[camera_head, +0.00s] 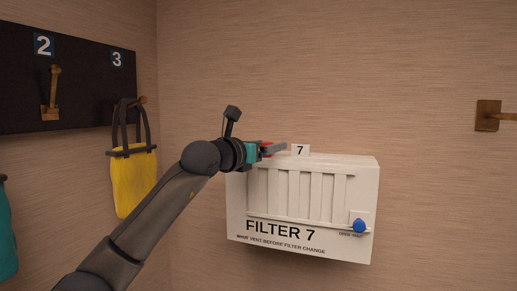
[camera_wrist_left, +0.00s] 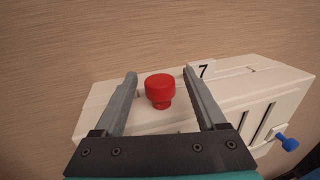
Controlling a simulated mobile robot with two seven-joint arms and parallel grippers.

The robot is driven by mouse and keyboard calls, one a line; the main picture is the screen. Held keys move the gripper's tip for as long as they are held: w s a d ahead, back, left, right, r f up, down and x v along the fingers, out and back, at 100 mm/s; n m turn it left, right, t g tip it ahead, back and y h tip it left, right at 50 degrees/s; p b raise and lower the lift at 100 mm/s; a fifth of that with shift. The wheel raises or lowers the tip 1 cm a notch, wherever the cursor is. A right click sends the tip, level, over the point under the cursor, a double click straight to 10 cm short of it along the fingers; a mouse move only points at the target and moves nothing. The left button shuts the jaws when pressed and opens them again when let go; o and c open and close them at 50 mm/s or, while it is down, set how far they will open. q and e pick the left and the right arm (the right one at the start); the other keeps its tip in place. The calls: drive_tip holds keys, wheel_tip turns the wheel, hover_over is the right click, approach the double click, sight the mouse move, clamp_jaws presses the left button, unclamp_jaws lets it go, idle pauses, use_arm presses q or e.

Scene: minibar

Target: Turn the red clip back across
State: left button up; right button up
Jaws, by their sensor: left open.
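The red clip (camera_wrist_left: 160,88) looks like a round red knob on a short stem, on top of the white filter box (camera_wrist_left: 95,112). In the head view only a bit of red (camera_head: 267,143) shows beside my fingers. My left gripper (camera_wrist_left: 158,74) is open, with one finger on each side of the red clip and a visible gap on both sides. In the head view my left gripper (camera_head: 281,148) is over the top left of the filter box (camera_head: 300,165). My right gripper is not in view.
The box front has slats, the words FILTER 7 and a blue knob (camera_head: 358,225) at lower right. A small 7 plate (camera_head: 300,150) stands on top. A yellow bag (camera_head: 134,182) hangs at left below a dark hook board (camera_head: 90,85). A brass hook (camera_head: 488,115) is at right.

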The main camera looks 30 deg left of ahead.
use_arm(q)
drive_tip(key=s+b, duration=0.8)
drive_tip(key=s, duration=0.7)
drive_tip(key=shift+a, duration=0.1)
